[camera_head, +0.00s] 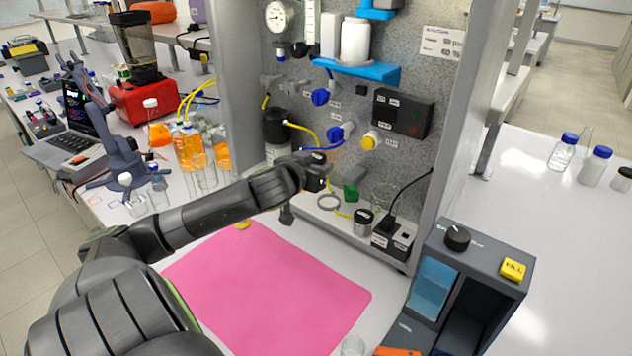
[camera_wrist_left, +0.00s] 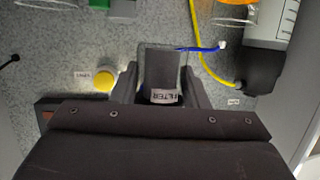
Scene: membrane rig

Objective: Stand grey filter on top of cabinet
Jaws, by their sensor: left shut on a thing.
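The grey filter (camera_wrist_left: 162,68) shows in the left wrist view as a small grey block with an upside-down white "FILTER" label. It sits between the two fingers of my left gripper (camera_wrist_left: 161,85), which is shut on it. In the head view my left gripper (camera_head: 318,172) is in front of the rig panel, above its white base ledge; the filter is mostly hidden there. My right gripper is out of view.
The speckled rig panel (camera_head: 290,95) carries blue and yellow valves, hoses and a black-capped canister (camera_head: 277,128). A green block (camera_head: 350,193) and small jars stand on the ledge. A pink mat (camera_head: 265,290) lies bare in front. Bottles (camera_head: 563,152) stand far right.

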